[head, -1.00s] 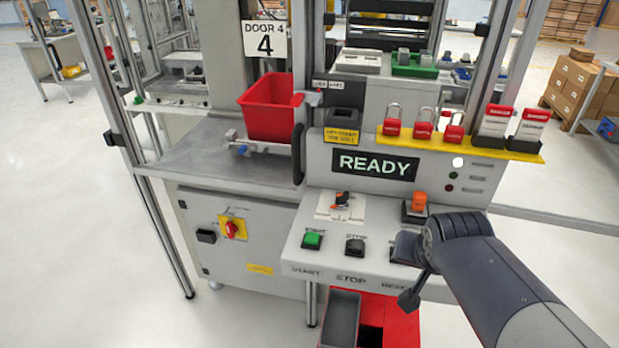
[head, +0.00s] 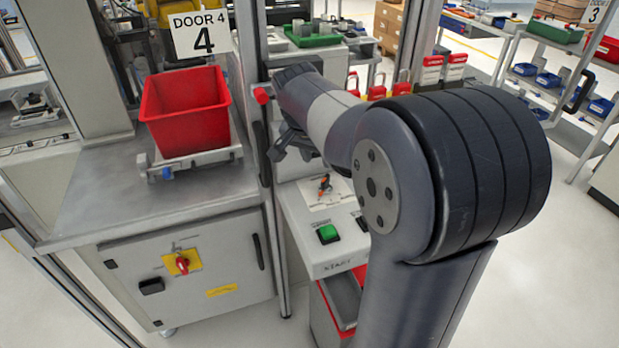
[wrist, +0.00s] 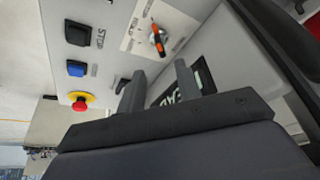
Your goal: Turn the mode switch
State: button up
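A rotary switch with an orange and black handle (head: 324,187) sits on a white plate on the sloped console; I take it to be the mode switch. Its label is too small to read. In the wrist view the same switch (wrist: 157,38) shows beyond the fingertips, its orange handle lying slantwise. My gripper (head: 284,146) is above and behind the switch in the head view, partly hidden by my arm. In the wrist view my gripper (wrist: 159,75) has its two fingers apart with nothing between them. It does not touch the switch.
A green button (head: 327,233) is in front of the switch. The wrist view shows a black button (wrist: 78,33), a blue button (wrist: 76,68) and a red emergency stop (wrist: 82,102). A red bin (head: 186,112) stands left, beyond a frame post. Red padlocks (head: 377,92) hang behind my arm.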

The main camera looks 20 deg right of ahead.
aim_at(324, 181)
jog(key=p+x, duration=0.1)
jog(key=x, duration=0.9)
jog(key=shift+d+f, duration=0.1)
jog(key=shift+f, duration=0.1)
grip_shut()
